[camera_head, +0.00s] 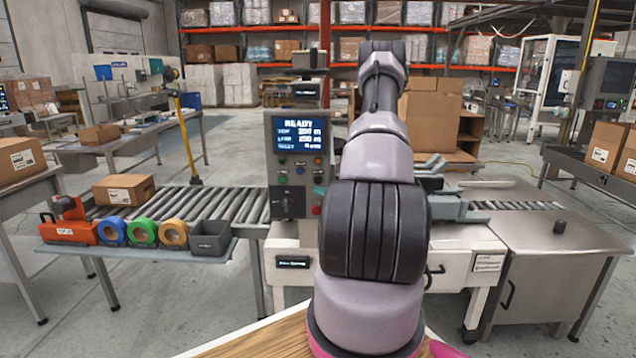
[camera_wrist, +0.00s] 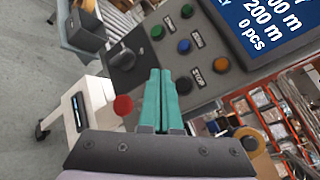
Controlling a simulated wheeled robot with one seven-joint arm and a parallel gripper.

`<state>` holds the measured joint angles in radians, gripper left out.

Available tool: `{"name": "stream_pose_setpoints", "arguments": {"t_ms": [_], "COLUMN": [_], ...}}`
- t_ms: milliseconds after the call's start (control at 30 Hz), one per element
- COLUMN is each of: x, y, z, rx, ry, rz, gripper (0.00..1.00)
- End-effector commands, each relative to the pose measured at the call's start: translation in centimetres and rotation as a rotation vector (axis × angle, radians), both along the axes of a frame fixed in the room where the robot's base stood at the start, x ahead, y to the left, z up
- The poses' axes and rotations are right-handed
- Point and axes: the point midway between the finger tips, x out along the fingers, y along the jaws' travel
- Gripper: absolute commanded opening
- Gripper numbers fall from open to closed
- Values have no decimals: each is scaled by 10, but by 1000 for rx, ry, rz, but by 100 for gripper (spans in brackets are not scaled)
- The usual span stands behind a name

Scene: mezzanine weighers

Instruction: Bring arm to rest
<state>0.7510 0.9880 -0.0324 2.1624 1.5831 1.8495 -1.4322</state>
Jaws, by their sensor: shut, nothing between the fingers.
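My gripper (camera_wrist: 163,100) shows in the wrist view with its two teal fingers together and nothing between them. It points toward the grey control panel (camera_wrist: 205,45), with a red button close to the left of the fingers. I cannot tell whether the fingertips touch the panel. In the head view my arm stretches forward and up in front of the weigher's panel (camera_head: 298,165), whose screen reads READY. The arm covers the middle of the weigher, and the gripper is mostly hidden there.
A roller conveyor (camera_head: 235,205) with a cardboard box (camera_head: 123,189) runs left of the panel. Tape rolls (camera_head: 143,232) and a dark bin (camera_head: 211,238) sit on its front shelf. A steel cabinet (camera_head: 545,285) stands at right. A wooden surface (camera_head: 262,340) lies nearest me.

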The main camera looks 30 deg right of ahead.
Motion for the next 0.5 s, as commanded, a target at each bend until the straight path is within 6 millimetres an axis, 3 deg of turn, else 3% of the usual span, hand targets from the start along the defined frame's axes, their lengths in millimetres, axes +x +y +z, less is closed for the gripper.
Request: {"name": "stream_pose_setpoints", "arguments": {"t_ms": [333,433,500], "x": [1,7,12], "y": [2,19,43], "z": [3,22,47], "rx": [-1,-7,-17], "ry": [-2,-8,-11], "rz": [9,69,158], "gripper": [0,0,0]}}
